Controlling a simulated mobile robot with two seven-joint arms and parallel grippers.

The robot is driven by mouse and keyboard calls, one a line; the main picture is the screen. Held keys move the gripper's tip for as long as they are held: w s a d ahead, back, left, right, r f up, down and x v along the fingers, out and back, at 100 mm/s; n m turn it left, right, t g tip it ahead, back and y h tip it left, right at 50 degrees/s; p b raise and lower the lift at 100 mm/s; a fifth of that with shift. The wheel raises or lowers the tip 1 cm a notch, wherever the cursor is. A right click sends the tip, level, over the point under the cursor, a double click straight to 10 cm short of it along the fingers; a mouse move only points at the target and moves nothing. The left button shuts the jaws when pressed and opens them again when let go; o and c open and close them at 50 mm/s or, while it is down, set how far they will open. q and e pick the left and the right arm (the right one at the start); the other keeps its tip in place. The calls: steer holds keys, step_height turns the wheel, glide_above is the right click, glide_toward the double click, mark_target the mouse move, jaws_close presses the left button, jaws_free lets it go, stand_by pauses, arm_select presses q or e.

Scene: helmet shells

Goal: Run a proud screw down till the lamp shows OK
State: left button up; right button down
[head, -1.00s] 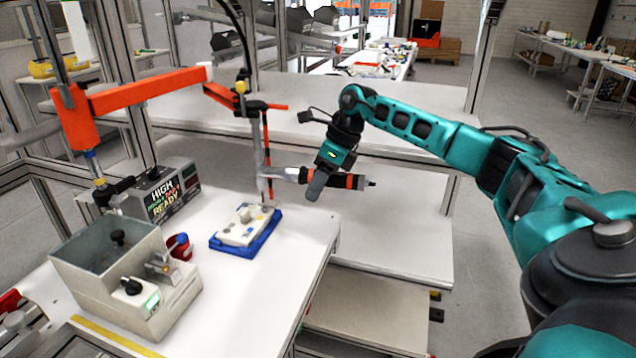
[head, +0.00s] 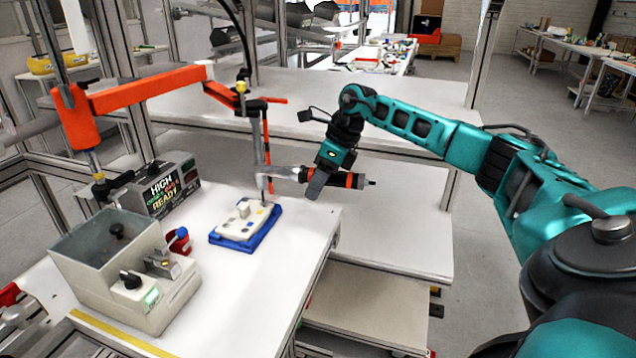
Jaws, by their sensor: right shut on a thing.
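My right gripper (head: 318,180) is shut on the grey and orange handle of the screwdriver tool (head: 288,174), which hangs from the orange jointed arm (head: 150,92). The tool's thin bit (head: 263,203) points down at the right part of a pale workpiece (head: 240,222) in a blue tray (head: 262,238). Whether the bit touches a screw is too small to tell. The lamp box (head: 163,190) at the back left shows "HIGH" and "READY" with a coloured line between. My left gripper is not in view.
A grey screw feeder box (head: 95,285) with a lit green display stands at the front left. A small red cup (head: 179,241) with a blue part is beside it. The white table (head: 235,285) is clear in front of the tray.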

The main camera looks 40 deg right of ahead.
steer(key=shift+f, duration=0.7)
stand_by(0.3)
stand_by(0.4)
steer(key=shift+s+f, duration=0.1)
steer(key=shift+f, duration=0.2)
stand_by(1.1)
step_height(320, 180, up, 6)
steer(key=p, duration=0.5)
steer(key=shift+r, duration=0.15)
stand_by(0.4)
